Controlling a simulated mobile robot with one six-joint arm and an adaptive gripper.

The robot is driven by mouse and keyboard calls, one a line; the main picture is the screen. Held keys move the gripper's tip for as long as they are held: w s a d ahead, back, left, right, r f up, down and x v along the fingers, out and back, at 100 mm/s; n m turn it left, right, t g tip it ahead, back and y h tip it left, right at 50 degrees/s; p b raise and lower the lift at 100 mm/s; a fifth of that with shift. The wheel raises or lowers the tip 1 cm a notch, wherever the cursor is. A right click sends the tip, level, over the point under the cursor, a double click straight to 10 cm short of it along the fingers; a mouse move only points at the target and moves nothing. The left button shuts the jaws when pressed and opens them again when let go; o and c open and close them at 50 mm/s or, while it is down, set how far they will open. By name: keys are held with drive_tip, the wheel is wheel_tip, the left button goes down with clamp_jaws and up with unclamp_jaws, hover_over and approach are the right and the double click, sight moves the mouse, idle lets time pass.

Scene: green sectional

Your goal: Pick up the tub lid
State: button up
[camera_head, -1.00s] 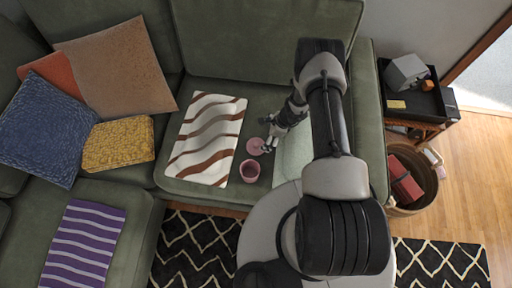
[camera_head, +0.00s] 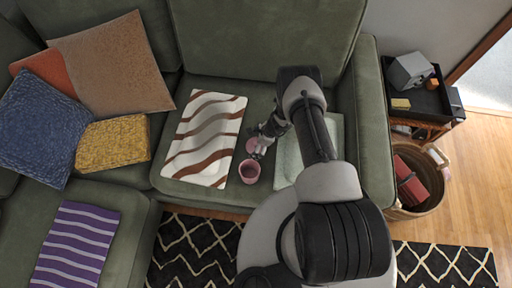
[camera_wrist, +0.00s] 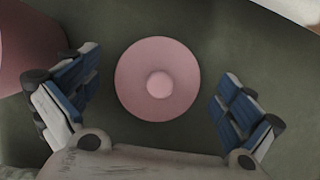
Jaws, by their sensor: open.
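The tub lid (camera_wrist: 136,88) is a round pink disc with a lighter knob in its middle. It lies flat on the green sofa seat, and in the head view it shows partly behind my gripper (camera_head: 251,146). My gripper (camera_wrist: 158,105) is open and empty, with one blue-padded finger on each side of the lid and a gap on both sides. A pink tub (camera_head: 249,171) stands on the seat just in front of the lid. Its side also shows at the left edge of the wrist view (camera_wrist: 22,45).
A white and brown wavy cloth (camera_head: 206,138) lies left of the lid. A pale green cloth or cushion (camera_head: 287,163) lies to the right, partly under my arm. A black tray (camera_head: 420,98) and a basket (camera_head: 429,200) stand beyond the armrest. Free seat lies behind the lid.

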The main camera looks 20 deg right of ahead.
drive_tip(key=shift+c, duration=0.6)
drive_tip(key=c, duration=0.8)
drive_tip(key=shift+r, duration=0.1)
